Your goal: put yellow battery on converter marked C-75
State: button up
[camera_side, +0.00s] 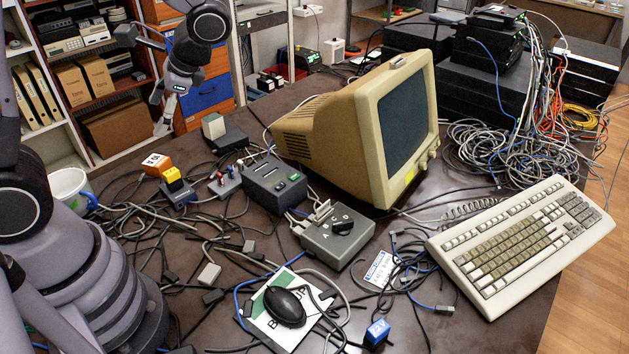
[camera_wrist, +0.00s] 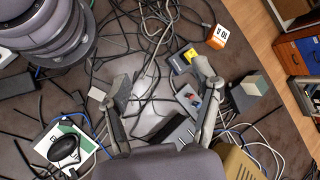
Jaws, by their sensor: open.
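A small yellow block (camera_side: 172,175), which looks like the yellow battery, sits on a dark device (camera_side: 178,194) at the left of the table. In the wrist view the yellow block (camera_wrist: 190,54) is just beyond my right finger's tip. My gripper (camera_side: 158,113) is open and empty, high above the far left of the table; its spread fingers show in the wrist view (camera_wrist: 160,78). An orange block (camera_side: 157,164) with a white label reading about "10 A" stands beside the yellow one. I cannot read C-75 on anything, so I cannot tell which device is that converter.
Loose cables cover the left table. A grey box with a dial (camera_side: 338,238), a dark box (camera_side: 274,184), a beige monitor (camera_side: 398,130) and a keyboard (camera_side: 525,240) stand farther right. A blue block (camera_side: 377,333) lies near the front; a mouse (camera_side: 285,307) is on a card.

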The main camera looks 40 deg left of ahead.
jog(key=s+d+r+n+t+h, duration=0.4)
jog(key=s+d+r+t+h, duration=0.2)
jog(key=r, duration=0.5)
jog(key=shift+s+t+h, duration=0.3)
jog(key=shift+s+t, duration=0.9)
jog(key=shift+t, duration=0.6)
